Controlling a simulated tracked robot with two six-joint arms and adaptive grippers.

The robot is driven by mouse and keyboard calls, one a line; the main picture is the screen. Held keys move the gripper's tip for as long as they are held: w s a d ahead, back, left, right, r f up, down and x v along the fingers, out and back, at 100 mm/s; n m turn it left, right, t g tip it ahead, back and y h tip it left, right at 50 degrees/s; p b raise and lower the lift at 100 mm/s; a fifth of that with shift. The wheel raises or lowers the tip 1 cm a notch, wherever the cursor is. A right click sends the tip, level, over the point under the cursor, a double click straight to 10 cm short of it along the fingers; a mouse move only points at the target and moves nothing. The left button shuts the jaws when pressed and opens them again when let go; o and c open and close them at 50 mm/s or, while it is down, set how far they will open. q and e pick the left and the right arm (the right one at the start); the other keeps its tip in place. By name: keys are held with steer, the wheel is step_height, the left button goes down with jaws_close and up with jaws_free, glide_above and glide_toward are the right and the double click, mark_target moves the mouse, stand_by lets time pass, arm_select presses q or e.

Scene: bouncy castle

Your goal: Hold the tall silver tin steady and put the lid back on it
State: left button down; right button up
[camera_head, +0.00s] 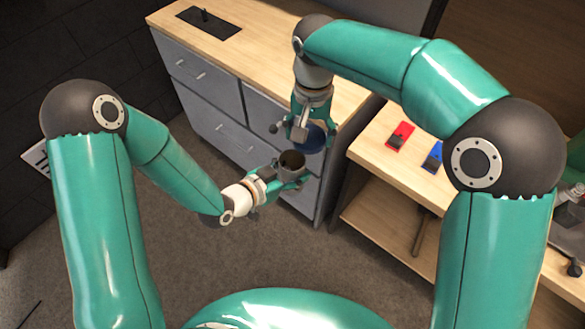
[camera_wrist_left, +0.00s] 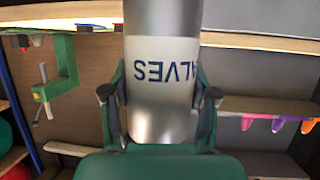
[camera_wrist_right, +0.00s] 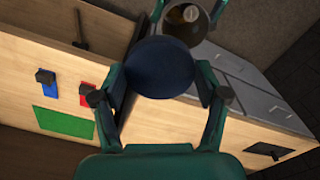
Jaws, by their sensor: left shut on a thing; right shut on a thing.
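The tall silver tin (camera_head: 291,172) is upright and open at the top, held in mid-air by my left gripper (camera_head: 280,180), which is shut around its side. In the left wrist view the tin (camera_wrist_left: 165,55) carries dark blue lettering, partly readable as "ALVES", upside down. My right gripper (camera_head: 306,130) is shut on the round dark blue lid (camera_head: 313,139), which is above and slightly to the right of the tin's mouth, apart from it. In the right wrist view the lid (camera_wrist_right: 158,68) lies between the fingers, and the tin's open mouth (camera_wrist_right: 187,16) shows beyond it, partly hidden.
A grey drawer cabinet (camera_head: 205,90) with a wooden top stands behind the grippers; a black plate (camera_head: 208,22) lies on it. A wooden bench (camera_head: 375,150) at right bears a red piece (camera_head: 400,135) and a blue piece (camera_head: 434,158). The carpeted floor (camera_head: 230,265) below is clear.

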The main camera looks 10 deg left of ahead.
mark_target(292, 156)
steer(key=a, duration=0.1)
steer(key=s+a, duration=0.1)
steer(key=a+n, duration=0.1)
steer(key=shift+s+a+r, duration=0.25)
steer(key=shift+s+r, duration=0.1)
steer(key=shift+r, duration=0.05)
step_height(292, 156, down, 4)
stand_by(0.4)
steer(key=shift+s+r, duration=0.1)
stand_by(0.4)
stand_by(0.4)
steer(key=shift+f, duration=0.95)
steer(key=shift+f, duration=0.55)
